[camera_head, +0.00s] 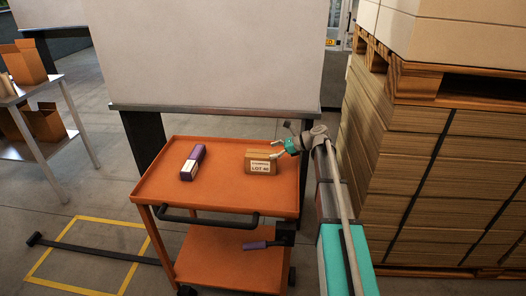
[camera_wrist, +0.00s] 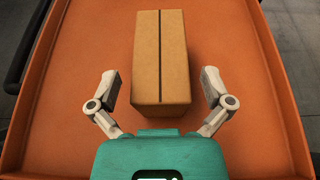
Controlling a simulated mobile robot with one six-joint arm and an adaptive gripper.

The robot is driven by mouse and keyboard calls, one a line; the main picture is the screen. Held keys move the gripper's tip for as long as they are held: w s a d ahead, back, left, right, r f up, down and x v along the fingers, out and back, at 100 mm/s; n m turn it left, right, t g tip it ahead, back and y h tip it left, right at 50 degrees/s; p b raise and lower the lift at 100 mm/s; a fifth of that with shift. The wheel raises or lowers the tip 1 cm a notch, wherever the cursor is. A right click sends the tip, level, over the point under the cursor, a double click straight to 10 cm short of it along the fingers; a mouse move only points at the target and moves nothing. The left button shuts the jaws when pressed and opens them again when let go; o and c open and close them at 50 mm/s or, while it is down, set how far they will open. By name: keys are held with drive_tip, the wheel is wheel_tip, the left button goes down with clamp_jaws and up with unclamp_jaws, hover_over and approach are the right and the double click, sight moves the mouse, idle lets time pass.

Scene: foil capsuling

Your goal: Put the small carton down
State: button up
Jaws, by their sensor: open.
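The small carton (camera_head: 261,163) is a brown box with a white "LOT 40" label, upright on the orange cart's top tray (camera_head: 226,200). In the wrist view the carton (camera_wrist: 160,60) lies between the two fingers, with its taped seam running lengthwise. My gripper (camera_wrist: 160,92) is open, with a gap visible between each finger and the carton's sides. In the head view my gripper (camera_head: 279,148) is at the carton's right end. The carton's underside is hidden.
A purple and white box (camera_head: 193,162) lies on the tray left of the carton, with bare tray between. A dark cart handle (camera_head: 208,218) runs along the near edge. A strapped cardboard stack (camera_head: 430,160) stands at right. A pale panel (camera_head: 210,50) rises behind the cart.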

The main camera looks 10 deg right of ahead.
drive_tip(key=p+v, duration=0.2)
drive_tip(key=v, duration=0.6)
drive_tip(key=shift+p, duration=0.3)
drive_tip(key=shift+s, duration=0.1)
idle(1.0)
